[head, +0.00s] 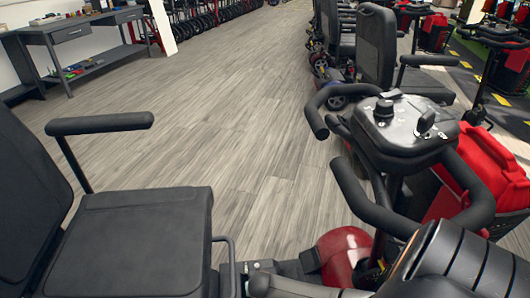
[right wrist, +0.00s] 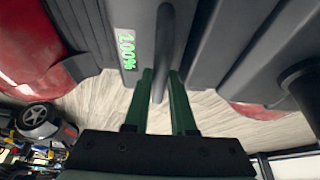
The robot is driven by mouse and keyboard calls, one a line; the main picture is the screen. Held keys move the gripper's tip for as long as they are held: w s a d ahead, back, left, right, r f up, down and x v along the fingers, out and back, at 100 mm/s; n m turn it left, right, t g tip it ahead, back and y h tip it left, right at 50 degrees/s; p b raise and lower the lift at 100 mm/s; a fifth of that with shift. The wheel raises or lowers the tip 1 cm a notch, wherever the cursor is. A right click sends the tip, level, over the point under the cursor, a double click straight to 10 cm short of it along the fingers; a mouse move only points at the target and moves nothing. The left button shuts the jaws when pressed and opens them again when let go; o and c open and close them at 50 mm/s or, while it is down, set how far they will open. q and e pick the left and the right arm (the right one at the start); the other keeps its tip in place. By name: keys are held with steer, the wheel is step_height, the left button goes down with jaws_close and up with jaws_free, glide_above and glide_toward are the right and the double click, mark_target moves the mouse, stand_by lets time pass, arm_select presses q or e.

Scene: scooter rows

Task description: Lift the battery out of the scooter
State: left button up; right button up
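The scooter fills the front of the head view, with its black seat (head: 140,240) at left, handlebar console (head: 390,125) at right and red body (head: 345,255) low in the middle. The battery (right wrist: 128,60) shows in the right wrist view as a dark grey body with a green "100%" display. Its grey handle (right wrist: 164,45) stands out towards me. My right gripper (right wrist: 160,78) has green fingers on either side of this handle, with narrow gaps, so it looks open around it. The battery and right gripper cannot be made out in the head view. My left gripper is out of view.
An armrest (head: 100,124) juts out above the seat. More scooters (head: 375,50) stand in a row behind the handlebar. A grey workbench (head: 75,35) is at the back left. The wooden floor (head: 215,110) between is clear.

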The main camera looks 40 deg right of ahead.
jaws_close()
stand_by(0.8)
steer(key=shift+w+d+r, duration=0.1)
steer(key=shift+w+r, duration=0.05)
